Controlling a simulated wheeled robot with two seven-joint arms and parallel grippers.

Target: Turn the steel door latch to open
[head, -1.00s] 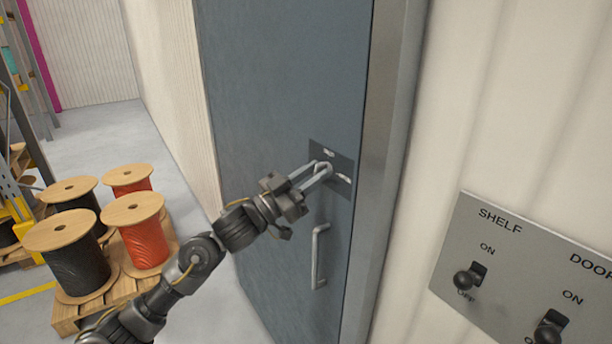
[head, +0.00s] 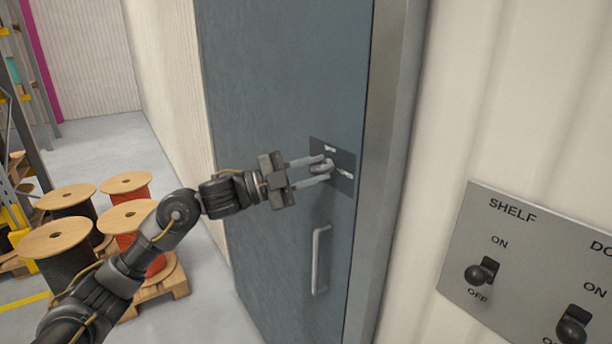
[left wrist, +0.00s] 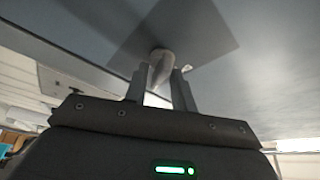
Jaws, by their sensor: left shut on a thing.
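The steel latch (head: 322,167) sits on a dark square plate (head: 345,180) on the blue-grey door (head: 285,75). My left gripper (head: 328,170) reaches in from the left, its two pale fingers on either side of the latch knob. It is shut on the latch. In the left wrist view the latch (left wrist: 161,70) stands between the two fingertips (left wrist: 163,78), with the plate (left wrist: 190,35) behind it. The fingers partly hide the latch in the head view. My right gripper is not in view.
A vertical door handle (head: 320,260) is below the latch. A switch panel (head: 530,250) labelled SHELF, with ON and OFF marks, is on the wall at right. Cable reels (head: 60,245) stand on a pallet at lower left. Grey floor lies between reels and door.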

